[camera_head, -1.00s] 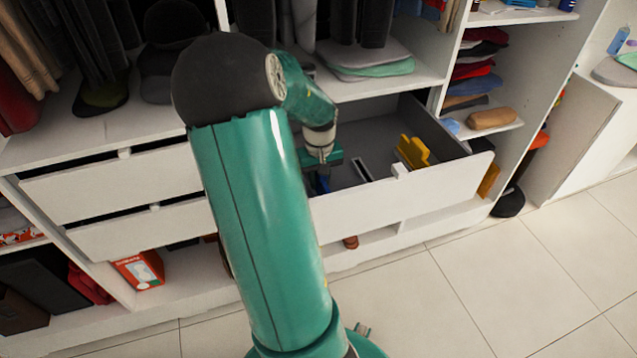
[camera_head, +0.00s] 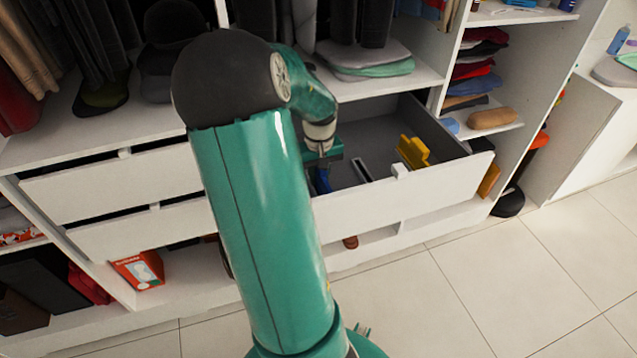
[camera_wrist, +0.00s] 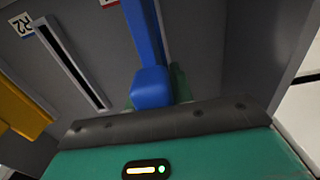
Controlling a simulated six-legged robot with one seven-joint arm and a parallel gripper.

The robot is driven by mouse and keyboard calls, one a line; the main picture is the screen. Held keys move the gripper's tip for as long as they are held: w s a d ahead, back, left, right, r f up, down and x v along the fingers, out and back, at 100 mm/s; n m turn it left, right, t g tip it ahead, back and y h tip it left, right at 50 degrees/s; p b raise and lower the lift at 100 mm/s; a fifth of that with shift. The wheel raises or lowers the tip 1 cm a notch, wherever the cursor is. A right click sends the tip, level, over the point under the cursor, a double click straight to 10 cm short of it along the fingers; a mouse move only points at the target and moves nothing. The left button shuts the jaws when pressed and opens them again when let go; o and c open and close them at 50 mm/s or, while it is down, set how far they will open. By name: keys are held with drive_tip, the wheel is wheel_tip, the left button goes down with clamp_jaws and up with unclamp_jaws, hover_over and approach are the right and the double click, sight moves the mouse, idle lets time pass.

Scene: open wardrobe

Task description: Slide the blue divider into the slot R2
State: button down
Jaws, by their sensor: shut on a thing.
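The blue divider (camera_wrist: 147,55) stands out from my gripper (camera_wrist: 155,104) in the wrist view, and the gripper is shut on it. In the head view the divider (camera_head: 323,180) shows as a small blue part below my gripper (camera_head: 322,168), inside the open drawer near its left end. Slot R2 (camera_wrist: 72,67) is a dark slit with a pale rim, to the left of the divider in the wrist view. Its label "R2" (camera_wrist: 22,24) is beside its far end. The divider is apart from this slot. The divider's lower edge is hidden.
The open drawer (camera_head: 430,193) has a white front. A yellow divider (camera_head: 412,152) stands at its right; it also shows in the wrist view (camera_wrist: 20,110). Another label (camera_wrist: 108,3) is at the wrist view's top edge. My arm hides the drawer's left end.

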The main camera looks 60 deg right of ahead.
drive_tip(key=shift+r, duration=1.6)
drive_tip(key=shift+r, duration=0.5)
drive_tip(key=s+d, duration=1)
drive_tip(key=shift+s+d, duration=0.3)
drive_tip(key=shift+f, duration=2.35)
drive_tip(key=shift+f, duration=1.25)
